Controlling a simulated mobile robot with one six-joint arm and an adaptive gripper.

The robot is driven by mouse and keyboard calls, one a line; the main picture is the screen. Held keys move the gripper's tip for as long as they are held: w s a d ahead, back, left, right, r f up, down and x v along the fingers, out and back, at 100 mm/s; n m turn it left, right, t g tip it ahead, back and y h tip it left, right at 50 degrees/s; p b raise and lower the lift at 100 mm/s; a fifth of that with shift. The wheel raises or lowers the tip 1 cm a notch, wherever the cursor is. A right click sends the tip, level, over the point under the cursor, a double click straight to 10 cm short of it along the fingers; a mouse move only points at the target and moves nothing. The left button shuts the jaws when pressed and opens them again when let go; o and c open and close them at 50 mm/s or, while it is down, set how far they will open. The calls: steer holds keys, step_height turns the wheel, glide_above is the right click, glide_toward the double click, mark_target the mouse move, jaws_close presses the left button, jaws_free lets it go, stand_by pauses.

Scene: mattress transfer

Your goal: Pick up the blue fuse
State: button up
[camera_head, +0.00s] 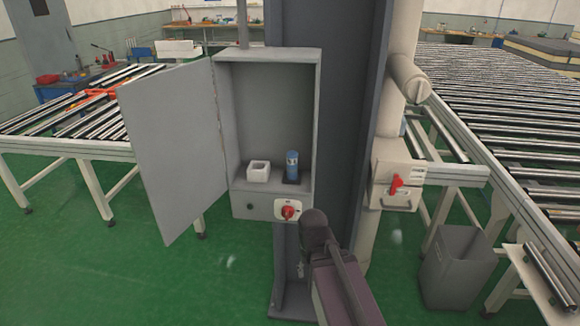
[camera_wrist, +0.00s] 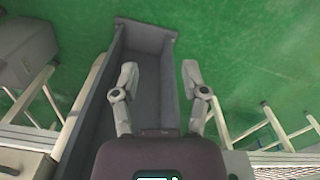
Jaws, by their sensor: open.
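The blue fuse (camera_head: 292,165) stands upright on a dark base on the inside ledge of an open grey cabinet (camera_head: 270,57). A small white open holder (camera_head: 258,172) sits to its left on the same ledge. My arm reaches up from the bottom of the head view, in front of and below the cabinet's right side. My gripper (camera_wrist: 160,80) shows in the wrist view with its two fingers spread apart and nothing between them. It points down past a grey column toward the green floor. The fuse is not in the wrist view.
The cabinet door (camera_head: 175,150) hangs open to the left. A red rotary switch (camera_head: 288,211) is on the cabinet's lower front. The grey column (camera_head: 345,120) stands behind the cabinet. Roller conveyors (camera_head: 490,110) lie on both sides. A grey bin (camera_head: 458,270) stands at lower right.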

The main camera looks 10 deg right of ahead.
steer(key=o, duration=0.3)
steer(key=shift+o, duration=1)
steer(key=shift+w+r, duration=0.1)
steer(key=shift+w, duration=0.05)
steer(key=w+a+r+m+t+h+p, duration=0.2)
steer(key=w+r+p, duration=0.4)
steer(key=r, duration=0.3)
steer(key=w+a+r+m+t+h+p, duration=0.3)
steer(key=w+a+r+m+h+p, duration=0.1)
steer(key=w+r, duration=0.4)
steer(key=w+a+r+m+t+h+p, duration=0.2)
steer(key=w+r+p, duration=0.5)
steer(key=r, duration=0.4)
steer(key=shift+a+m+t+h+p, duration=0.3)
steer(key=shift+a+m+h+p, duration=0.25)
steer(key=shift+m+h+p, duration=0.5)
steer(key=shift+w+r+y, duration=0.1)
steer(key=shift+y, duration=0.15)
